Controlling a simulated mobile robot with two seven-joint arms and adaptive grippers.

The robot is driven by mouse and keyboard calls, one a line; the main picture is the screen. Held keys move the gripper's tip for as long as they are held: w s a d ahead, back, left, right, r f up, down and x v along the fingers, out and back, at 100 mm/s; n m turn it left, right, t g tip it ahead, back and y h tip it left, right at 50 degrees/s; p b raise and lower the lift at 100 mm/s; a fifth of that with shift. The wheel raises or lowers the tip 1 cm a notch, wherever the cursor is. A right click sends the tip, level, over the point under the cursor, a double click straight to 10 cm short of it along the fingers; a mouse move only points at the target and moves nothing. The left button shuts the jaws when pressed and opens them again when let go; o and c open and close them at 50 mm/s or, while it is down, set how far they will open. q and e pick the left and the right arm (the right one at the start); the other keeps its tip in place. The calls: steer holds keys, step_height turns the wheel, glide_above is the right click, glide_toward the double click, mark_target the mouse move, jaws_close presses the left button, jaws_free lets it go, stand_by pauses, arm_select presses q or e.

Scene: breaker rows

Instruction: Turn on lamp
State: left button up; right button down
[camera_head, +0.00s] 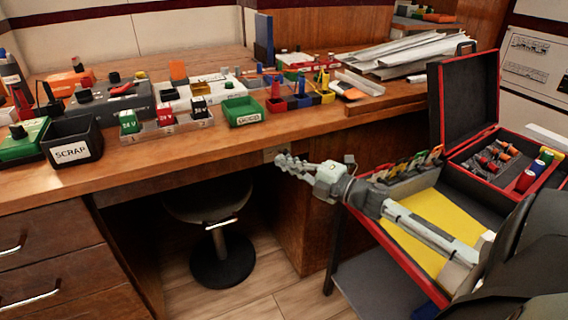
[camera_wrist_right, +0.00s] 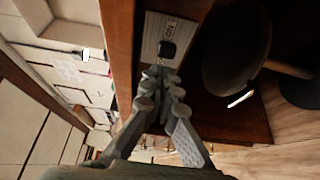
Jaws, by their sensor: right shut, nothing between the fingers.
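My right gripper (camera_head: 284,160) is shut and empty in front of the desk's front face. In the right wrist view its fingertips (camera_wrist_right: 160,74) are together, just short of a black switch (camera_wrist_right: 167,49). The switch sits on a light labelled plate (camera_wrist_right: 152,36); I cannot tell whether the fingers touch it. In the head view the plate (camera_head: 271,152) shows small under the desk edge, partly behind the fingers. I cannot make out a lamp in either view. My left gripper is not in view.
The wooden desk (camera_head: 230,148) holds a black SCRAP bin (camera_head: 72,139), a green GOOD tray (camera_head: 242,111) and several electrical parts. A stool (camera_head: 222,255) stands under it. An open red-edged case (camera_head: 462,95) is at the right. The floor before the stool is clear.

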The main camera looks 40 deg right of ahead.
step_height(320, 180, up, 10)
stand_by(0.5)
stand_by(0.5)
